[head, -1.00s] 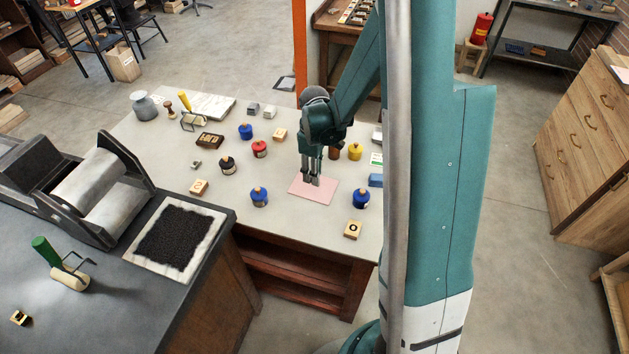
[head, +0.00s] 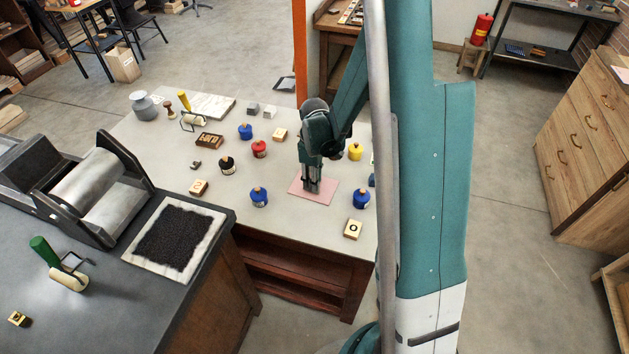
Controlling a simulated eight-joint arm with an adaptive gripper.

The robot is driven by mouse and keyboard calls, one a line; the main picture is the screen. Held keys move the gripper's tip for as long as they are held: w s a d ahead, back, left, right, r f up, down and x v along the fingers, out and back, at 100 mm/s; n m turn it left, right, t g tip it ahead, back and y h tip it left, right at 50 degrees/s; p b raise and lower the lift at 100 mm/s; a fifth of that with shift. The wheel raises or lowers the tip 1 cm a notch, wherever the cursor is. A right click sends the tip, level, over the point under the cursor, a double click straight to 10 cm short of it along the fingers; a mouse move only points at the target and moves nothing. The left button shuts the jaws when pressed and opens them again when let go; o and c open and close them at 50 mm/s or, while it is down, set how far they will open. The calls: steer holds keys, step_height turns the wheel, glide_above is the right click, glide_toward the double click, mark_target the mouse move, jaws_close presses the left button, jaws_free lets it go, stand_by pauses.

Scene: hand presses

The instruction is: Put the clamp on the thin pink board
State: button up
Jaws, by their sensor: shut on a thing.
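The thin pink board (head: 327,192) lies flat on the pale table, in the middle right of it. My gripper (head: 312,189) points down over the board, with its fingertips low at the board's middle. I cannot tell whether that thing touches the board. I cannot surely pick out a clamp elsewhere. A small grey piece (head: 196,165) lies on the table to the left, too small to identify.
On the pale table (head: 300,230), a blue jar (head: 259,198) stands left of the board and another blue jar (head: 361,199) right of it. A wooden block (head: 353,229) lies to the front right. A yellow jar (head: 355,151) stands behind. My arm hides the table's right edge.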

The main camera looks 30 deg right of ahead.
steer(key=shift+f, duration=0.2)
steer(key=o, duration=1)
steer(key=shift+r, duration=0.1)
steer(key=shift+c, duration=0.2)
steer(key=shift+r, duration=0.1)
step_height(320, 180, up, 12)
steer(key=p, duration=0.1)
steer(key=shift+r, duration=0.15)
stand_by(0.5)
